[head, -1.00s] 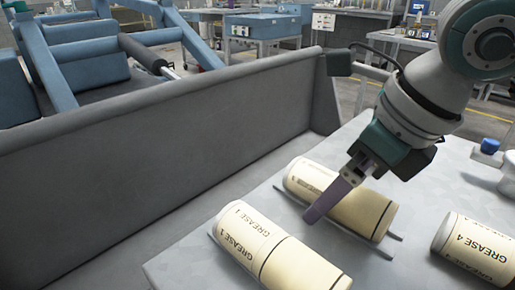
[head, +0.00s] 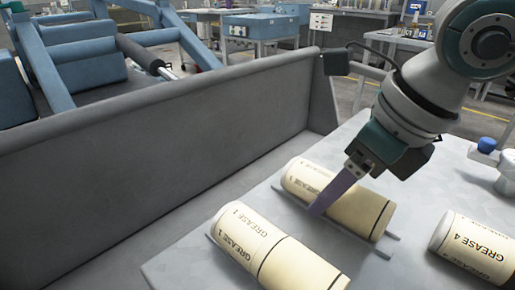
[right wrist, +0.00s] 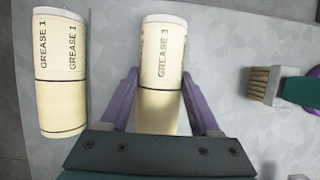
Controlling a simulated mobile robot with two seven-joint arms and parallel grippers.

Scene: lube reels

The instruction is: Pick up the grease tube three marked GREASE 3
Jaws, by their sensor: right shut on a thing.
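Grease tube three (head: 358,208) is a cream cylinder lying on the grey table in the head view. In the right wrist view its print reads GREASE 3 on the upright tube (right wrist: 163,50). My right gripper (head: 322,202) comes down over it from the right. In the right wrist view the purple fingers of the right gripper (right wrist: 160,82) sit on both sides of the tube's middle, shut on it. One finger is hidden behind the tube in the head view. The tube still appears low at the table. My left gripper is not in view.
Grease tube one (head: 268,248) lies close beside it, in front and left. Grease tube four (head: 474,249) lies at the right. A blue-capped item (head: 487,145) stands behind that. A brush-like block (right wrist: 265,85) shows in the right wrist view. A grey wall (head: 160,165) borders the left.

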